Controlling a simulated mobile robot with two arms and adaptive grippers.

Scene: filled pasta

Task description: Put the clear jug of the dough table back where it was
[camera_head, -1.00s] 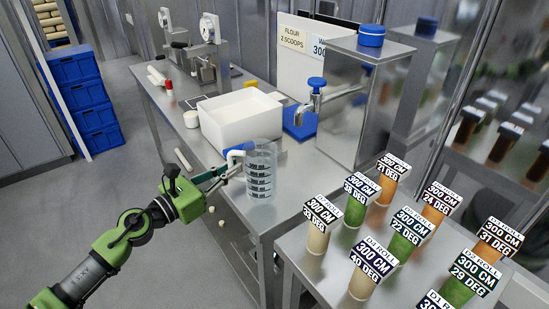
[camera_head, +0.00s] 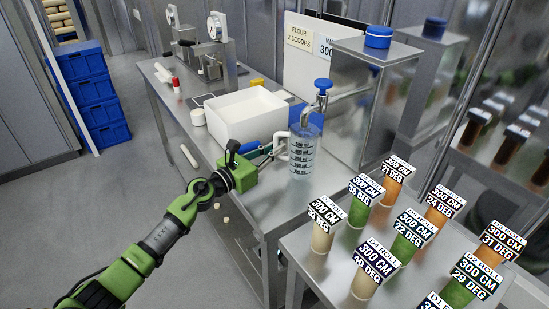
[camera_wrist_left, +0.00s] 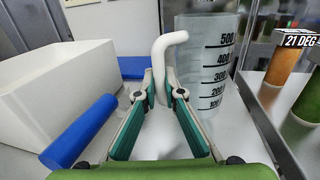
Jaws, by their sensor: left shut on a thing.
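The clear jug (camera_head: 304,155) with dark measuring marks is upright by the steel dispenser, close below its tap (camera_head: 312,108). My left gripper (camera_head: 278,147) comes in from the left and is shut on the jug's white handle. In the left wrist view, the fingertips (camera_wrist_left: 161,92) pinch the hooked handle, with the jug (camera_wrist_left: 208,70) just beyond to the right. The jug looks bluish, but I cannot tell whether it holds water. Its base is hard to judge, so I cannot tell whether it touches a surface. My right gripper is out of view.
The white tub (camera_head: 250,118) stands left of the jug. A blue mat (camera_wrist_left: 133,67) lies behind. The steel dispenser (camera_head: 352,105) is to the right. Several labelled cylinders stand on the front-right table (camera_head: 300,235). The table's front-left edge beside the jug is bare.

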